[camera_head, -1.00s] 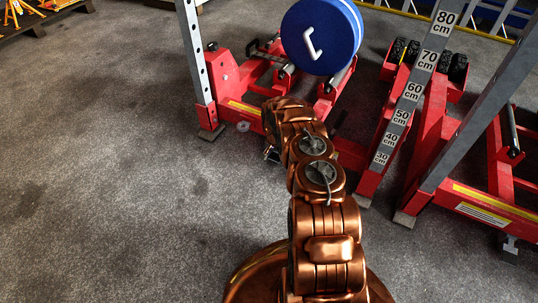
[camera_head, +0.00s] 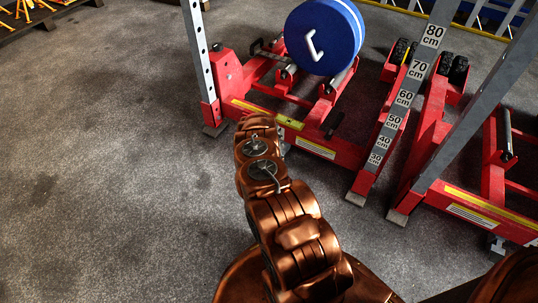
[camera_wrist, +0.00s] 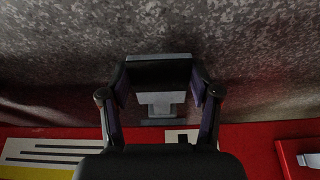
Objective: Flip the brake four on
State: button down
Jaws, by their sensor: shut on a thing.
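In the wrist view my gripper (camera_wrist: 160,92) is shut on a small grey brake part (camera_wrist: 160,104), with one finger on each side of it. The part sits at the edge of a red frame (camera_wrist: 240,140), over the grey floor. I see no number on it, so I cannot tell which brake it is. In the head view my arm reaches to the near side of the left red frame (camera_head: 318,150). My gripper and the brake part are mostly hidden there behind the arm.
A blue cylinder (camera_head: 318,35) rests on the red jack frame. A grey post marked in centimetres (camera_head: 405,97) stands to the right. A second red frame (camera_head: 480,205) is at the far right. The floor at left is clear.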

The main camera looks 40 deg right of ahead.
jog(key=shift+w+a, duration=0.2)
jog(key=shift+a, duration=0.05)
jog(key=shift+c, duration=2.1)
grip_release()
jog(key=shift+o, duration=0.9)
jog(key=shift+s+d, duration=0.15)
jog(key=v, duration=1.1)
jog(key=shift+a+r, duration=0.25)
jog(key=shift+r, duration=0.1)
